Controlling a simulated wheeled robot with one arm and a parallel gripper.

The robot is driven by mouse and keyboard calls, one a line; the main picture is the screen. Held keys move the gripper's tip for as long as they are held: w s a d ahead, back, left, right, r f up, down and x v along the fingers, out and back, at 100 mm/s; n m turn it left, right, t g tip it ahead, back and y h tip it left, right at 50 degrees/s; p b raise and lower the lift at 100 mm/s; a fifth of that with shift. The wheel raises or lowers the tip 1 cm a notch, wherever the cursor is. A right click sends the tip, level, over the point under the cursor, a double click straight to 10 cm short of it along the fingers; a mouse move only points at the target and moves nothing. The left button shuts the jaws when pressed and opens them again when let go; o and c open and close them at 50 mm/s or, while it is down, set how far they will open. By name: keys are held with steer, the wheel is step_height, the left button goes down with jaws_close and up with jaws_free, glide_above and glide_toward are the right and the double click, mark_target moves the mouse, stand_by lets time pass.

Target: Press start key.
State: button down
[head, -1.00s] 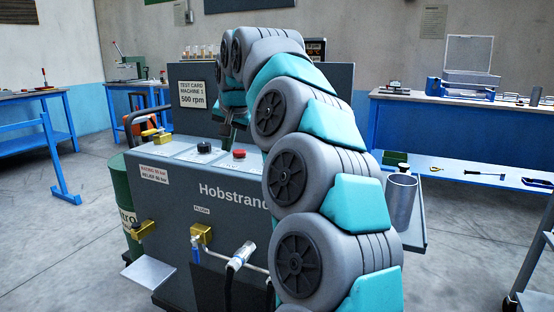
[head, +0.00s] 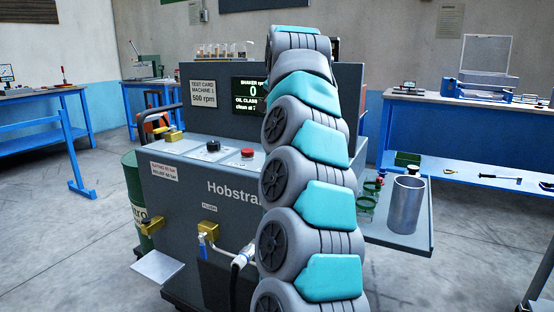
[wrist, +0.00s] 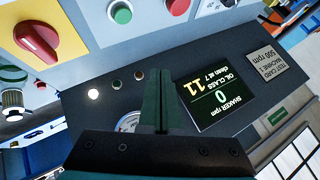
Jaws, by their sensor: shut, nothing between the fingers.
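In the wrist view, a round green button (wrist: 121,12) and a round red button (wrist: 178,5) sit on the pale panel at the top edge. No label shows that tells which is the start key. My gripper (wrist: 160,72) is shut and empty, its fingers in front of the dark panel, below the two buttons in the picture and apart from them. A screen (wrist: 215,98) beside it reads 0 shaker rpm and oil class 11; it also shows in the head view (head: 250,92). There my arm hides my gripper and the green button.
A red rotary knob (wrist: 37,40) is at the wrist view's upper left. The grey machine's top carries a black knob (head: 213,147) and a red button (head: 247,153). A metal cylinder (head: 405,205) stands on the side shelf (head: 395,238). A green drum (head: 131,195) stands at left.

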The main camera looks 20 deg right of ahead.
steer(key=shift+f, duration=0.1)
step_height(320, 180, down, 7)
steer(key=b, duration=0.5)
steer(key=shift+f+b, duration=0.2)
steer(key=shift+b, duration=0.15)
steer(key=shift+f+b, duration=0.65)
steer(key=shift+f, duration=0.1)
stand_by(1.1)
steer(key=shift+f+b, duration=0.3)
steer(key=shift+b, duration=0.2)
steer(key=shift+f+b, duration=0.45)
steer(key=shift+b, duration=0.05)
stand_by(0.5)
steer(key=shift+r, duration=0.15)
stand_by(0.3)
steer(key=shift+r+p, duration=0.7)
steer(key=shift+r, duration=0.1)
